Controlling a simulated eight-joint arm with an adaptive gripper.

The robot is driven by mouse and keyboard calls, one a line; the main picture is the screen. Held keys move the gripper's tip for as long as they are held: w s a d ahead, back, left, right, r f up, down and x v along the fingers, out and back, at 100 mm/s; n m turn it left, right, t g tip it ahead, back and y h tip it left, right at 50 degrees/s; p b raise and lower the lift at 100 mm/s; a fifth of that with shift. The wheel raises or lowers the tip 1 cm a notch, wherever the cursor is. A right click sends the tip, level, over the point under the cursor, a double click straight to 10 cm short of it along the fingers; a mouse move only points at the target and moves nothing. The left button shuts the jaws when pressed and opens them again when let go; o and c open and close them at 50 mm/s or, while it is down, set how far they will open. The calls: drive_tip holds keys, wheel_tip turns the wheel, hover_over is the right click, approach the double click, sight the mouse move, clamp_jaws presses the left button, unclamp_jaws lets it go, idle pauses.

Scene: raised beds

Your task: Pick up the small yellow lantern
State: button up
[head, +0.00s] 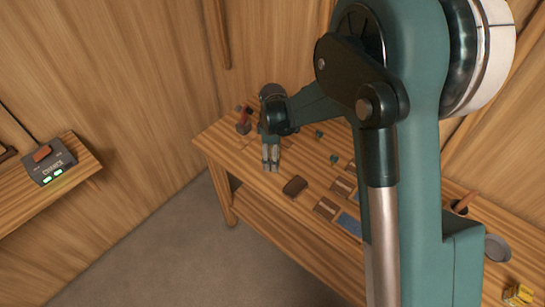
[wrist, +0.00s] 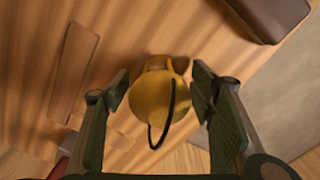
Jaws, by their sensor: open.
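The small yellow lantern (wrist: 154,98) shows in the wrist view, over the wooden bench, with a thin dark curved handle across its front. My gripper (wrist: 160,88) is open, with one finger on each side of the lantern. Small gaps seem to show between the fingertips and its sides; I cannot tell whether either touches. In the head view my gripper (head: 270,164) points down at the far left part of the bench (head: 265,205), and the lantern is hidden there.
A dark brown block (head: 294,186) lies close by, also in the wrist view (wrist: 268,14). A red-handled thing (head: 243,122) stands left of my gripper. Several small items lie rightward. A grey dish (head: 497,248) and another yellow object (head: 518,295) are at far right.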

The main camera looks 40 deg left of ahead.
drive_tip(key=shift+f, duration=0.35)
idle(0.3)
drive_tip(key=c, duration=1)
